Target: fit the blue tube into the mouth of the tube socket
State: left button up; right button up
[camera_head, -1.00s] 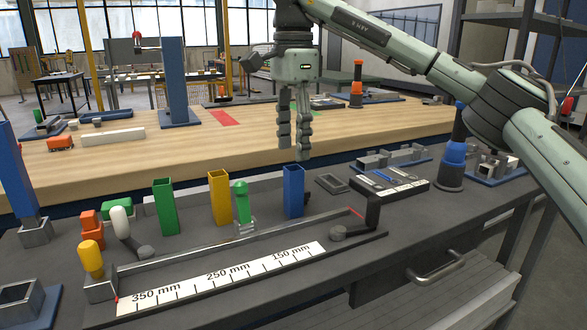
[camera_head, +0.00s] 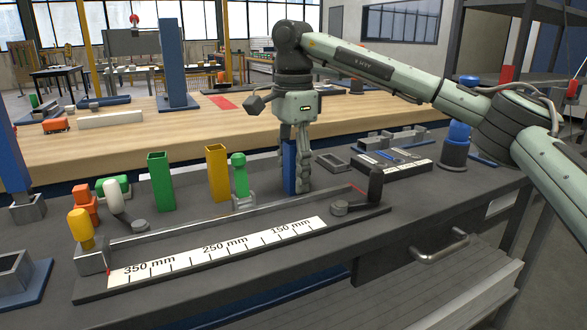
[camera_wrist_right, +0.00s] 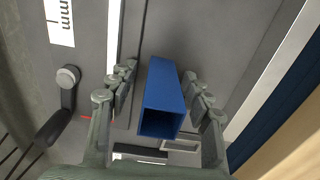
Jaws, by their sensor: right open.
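The blue tube (camera_head: 290,165) stands upright on the dark bench behind the ruler fixture. In the right wrist view the blue tube (camera_wrist_right: 165,92) shows its open square end. My right gripper (camera_head: 296,180) is lowered around the tube, pointing down. In the right wrist view its fingers (camera_wrist_right: 163,92) are open, one on each side of the tube, with gaps visible. A grey square block with an open mouth (camera_head: 14,270), which looks like the tube socket, sits on a blue plate at the near left. My left gripper is not in view.
The ruler fixture (camera_head: 220,250) lies in front. A dark tray (camera_head: 395,163) is at right.

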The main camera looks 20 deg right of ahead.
grip_shut()
dwell(0.3)
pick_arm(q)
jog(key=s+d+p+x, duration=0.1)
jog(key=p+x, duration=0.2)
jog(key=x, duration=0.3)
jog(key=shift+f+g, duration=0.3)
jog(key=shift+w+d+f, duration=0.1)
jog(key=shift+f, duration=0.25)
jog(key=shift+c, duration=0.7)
pick_arm(e)
notch_tip(320, 180, up, 12)
jog(key=shift+f, duration=0.15)
